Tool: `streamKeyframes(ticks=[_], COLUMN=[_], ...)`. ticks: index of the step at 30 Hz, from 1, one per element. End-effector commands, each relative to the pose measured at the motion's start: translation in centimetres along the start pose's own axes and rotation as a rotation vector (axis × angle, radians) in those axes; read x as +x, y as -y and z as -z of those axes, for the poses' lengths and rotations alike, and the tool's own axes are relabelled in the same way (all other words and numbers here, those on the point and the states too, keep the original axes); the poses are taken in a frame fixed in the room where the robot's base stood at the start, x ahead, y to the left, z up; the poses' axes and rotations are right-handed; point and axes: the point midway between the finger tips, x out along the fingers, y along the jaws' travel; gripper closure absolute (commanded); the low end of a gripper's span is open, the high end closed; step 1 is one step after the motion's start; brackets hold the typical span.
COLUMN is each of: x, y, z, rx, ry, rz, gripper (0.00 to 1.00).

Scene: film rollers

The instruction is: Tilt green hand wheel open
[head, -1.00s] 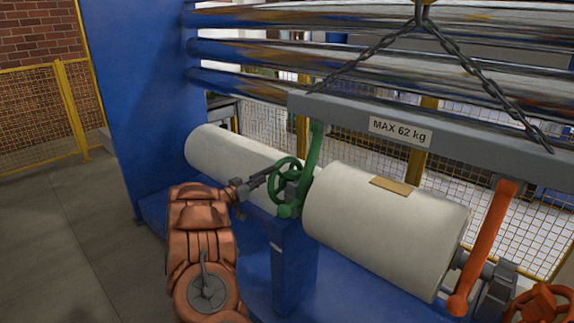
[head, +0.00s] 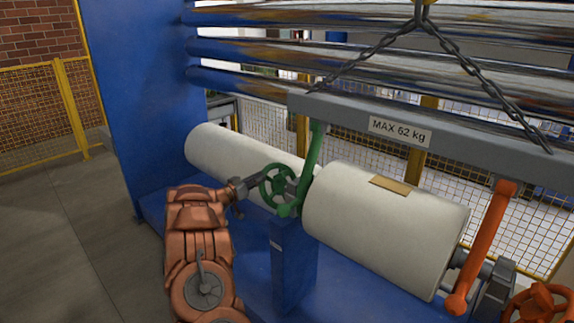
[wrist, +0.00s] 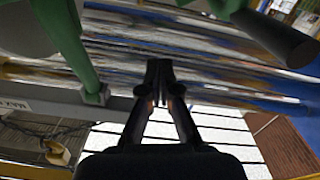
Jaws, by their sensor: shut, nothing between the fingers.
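The green hand wheel (head: 279,187) sits on top of the blue post, at the near end of the long white roller. Its rim faces toward me and to the left, leaning somewhat. A green lever arm (head: 312,155) rises beside it; a green arm (wrist: 75,50) also shows in the wrist view. My gripper (head: 255,182) is just left of the wheel's rim in the head view; I cannot tell whether it touches. In the wrist view my gripper (wrist: 160,85) has its fingers together with nothing between them.
The blue post (head: 291,265) stands below the wheel. White rollers (head: 385,235) lie on both sides. A grey beam (head: 460,145) on chains hangs above, joined to an orange arm (head: 484,245). An orange wheel (head: 542,305) is at the lower right. Floor at left is clear.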

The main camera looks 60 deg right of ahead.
Motion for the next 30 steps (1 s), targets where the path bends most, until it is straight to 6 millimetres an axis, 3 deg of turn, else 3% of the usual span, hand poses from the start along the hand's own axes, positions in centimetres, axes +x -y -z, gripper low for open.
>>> streamKeyframes(ticks=[15,30], x=[-0.2,-4.1], y=[-1.4,-1.3], z=[-0.4,-0.2], rx=[-0.001,0.002], ry=[-0.001,-0.001], rz=[-0.001,0.003], gripper=[1.0,1.0])
